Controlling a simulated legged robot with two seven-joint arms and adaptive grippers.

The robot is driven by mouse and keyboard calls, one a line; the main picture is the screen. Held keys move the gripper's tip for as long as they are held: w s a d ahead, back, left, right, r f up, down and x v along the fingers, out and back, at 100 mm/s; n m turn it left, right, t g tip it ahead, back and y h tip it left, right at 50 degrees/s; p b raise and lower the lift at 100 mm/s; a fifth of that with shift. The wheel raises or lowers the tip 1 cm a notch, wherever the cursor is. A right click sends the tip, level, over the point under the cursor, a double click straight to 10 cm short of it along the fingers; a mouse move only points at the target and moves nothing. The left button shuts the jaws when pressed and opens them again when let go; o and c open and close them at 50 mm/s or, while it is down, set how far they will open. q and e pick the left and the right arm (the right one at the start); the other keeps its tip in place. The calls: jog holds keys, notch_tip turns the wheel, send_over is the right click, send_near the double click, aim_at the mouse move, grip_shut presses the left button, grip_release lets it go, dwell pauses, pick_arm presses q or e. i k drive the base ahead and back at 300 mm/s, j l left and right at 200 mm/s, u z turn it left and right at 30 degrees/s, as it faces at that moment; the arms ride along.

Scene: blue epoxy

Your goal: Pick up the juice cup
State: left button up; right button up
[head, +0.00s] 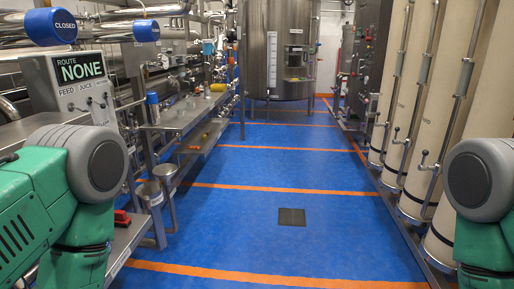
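No object in the head view is clearly marked as the juice cup, and I cannot tell which one it is. Two conical metal cups or funnels, a nearer one (151,194) and a farther one (166,173), stand beside the steel bench (180,115) at the left. Small vessels sit on that bench, including a blue-topped one (152,99) at its near end. Their details are too small to read. Green and grey links of my arms show at the left and right edges. Neither gripper is in view.
A steel tank (277,50) stands at the back. Tall cream columns (440,90) line the right. The blue floor (255,170) between is clear, with a dark drain (291,216).

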aim_at(181, 111)
jog(key=i, duration=2.05)
jog(key=i+l+u, duration=0.1)
jog(key=i+u, duration=0.3)
jog(key=i+l+u, duration=0.35)
jog(key=i, duration=0.2)
jog(key=i+l+u, duration=0.25)
jog(key=i+u, duration=0.15)
jog(key=i+l+u, duration=0.35)
jog(key=i+l, duration=0.1)
jog(key=l, duration=0.05)
